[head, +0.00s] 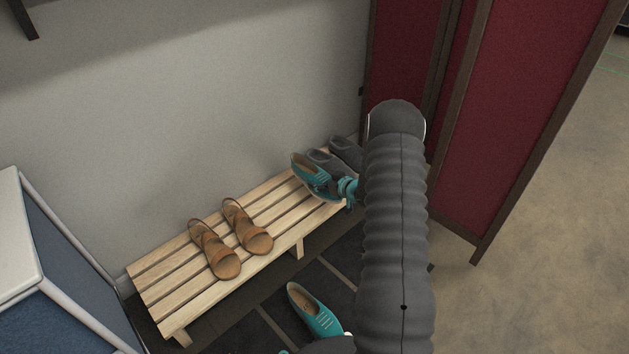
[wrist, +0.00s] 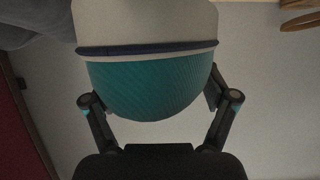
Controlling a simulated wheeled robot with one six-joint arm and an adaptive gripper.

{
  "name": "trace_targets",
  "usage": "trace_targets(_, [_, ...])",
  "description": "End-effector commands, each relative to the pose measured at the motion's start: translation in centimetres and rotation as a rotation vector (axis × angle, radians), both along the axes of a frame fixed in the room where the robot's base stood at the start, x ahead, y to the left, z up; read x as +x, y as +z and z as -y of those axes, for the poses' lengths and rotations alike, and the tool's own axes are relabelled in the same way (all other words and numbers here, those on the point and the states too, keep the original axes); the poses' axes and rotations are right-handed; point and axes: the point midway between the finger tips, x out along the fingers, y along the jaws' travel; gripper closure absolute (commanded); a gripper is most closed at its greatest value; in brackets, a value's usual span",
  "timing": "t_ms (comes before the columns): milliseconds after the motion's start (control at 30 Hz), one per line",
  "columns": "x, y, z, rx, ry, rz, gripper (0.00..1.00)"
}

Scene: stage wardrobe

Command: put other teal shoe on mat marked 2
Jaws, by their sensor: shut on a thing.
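One teal shoe (head: 310,172) is at the right part of the slatted bench, beside the grey slippers. My gripper (head: 346,188) is shut on it, and my arm hides part of that area. In the wrist view the shoe's teal toe (wrist: 150,90) and pale sole fill the space between my gripper's fingers (wrist: 160,100). I cannot tell if the shoe is clear of the bench. The matching teal shoe (head: 316,310) stands on the dark floor mats (head: 342,258) in front of the bench. No mat number is readable.
Brown sandals (head: 217,250) rest on the bench (head: 165,290). Grey slippers (head: 346,152) are at its far right end. A dark red folding screen (head: 520,110) stands at the right. A blue-sided white unit (head: 70,275) is at the left. A wall backs the bench.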

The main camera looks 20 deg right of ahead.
Motion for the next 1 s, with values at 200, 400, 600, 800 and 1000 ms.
trace_targets(200, [-3.3, 2.4, 1.7, 0.000, -0.001, 0.001, 0.59])
trace_targets(400, [-5.1, 3.5, 2.6, -0.001, 0.000, 0.001, 0.59])
trace_targets(600, [-5.8, 3.9, 2.9, 0.000, 0.000, 0.001, 0.59])
trace_targets(800, [-5.6, 4.3, 3.4, -0.001, -0.014, 0.002, 0.59])
trace_targets(1000, [-6.3, 4.2, 4.8, 0.001, -0.144, 0.000, 0.59])
